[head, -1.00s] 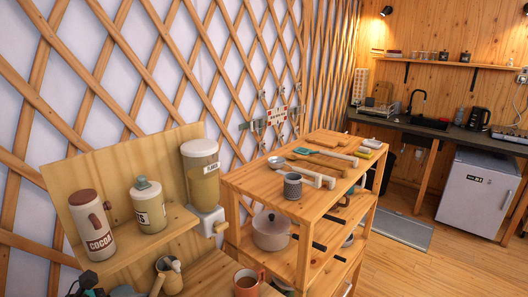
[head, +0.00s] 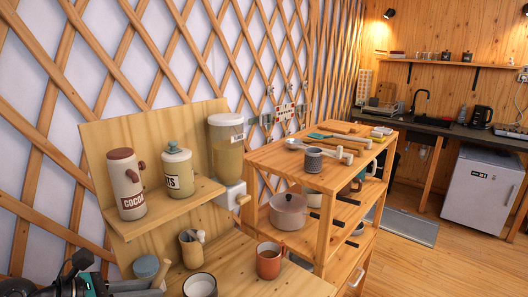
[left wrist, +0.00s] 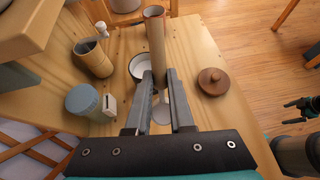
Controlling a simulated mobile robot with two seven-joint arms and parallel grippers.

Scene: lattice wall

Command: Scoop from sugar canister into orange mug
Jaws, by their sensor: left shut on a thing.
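The orange mug (head: 268,262) stands upright on the wooden counter at the lower middle of the head view. My left gripper (head: 148,288) is at the bottom left there. In the left wrist view its fingers (left wrist: 160,78) are shut on a brown wooden handle (left wrist: 155,38), apparently the scoop's. The scoop's bowl is not clear; a pale round shape (left wrist: 162,115) shows between the fingers. A blue-lidded canister (left wrist: 88,100) stands left of the fingers; its label is unreadable. I cannot tell which container is the sugar canister. A dark shape, possibly my right gripper (left wrist: 302,104), shows at the right edge.
A white mug with a dark rim (head: 200,285) stands left of the orange mug. A brown knobbed lid (left wrist: 212,81) lies on the counter. The cocoa jar (head: 126,185) stands on a raised shelf; a shelf rack (head: 318,180) is to the right.

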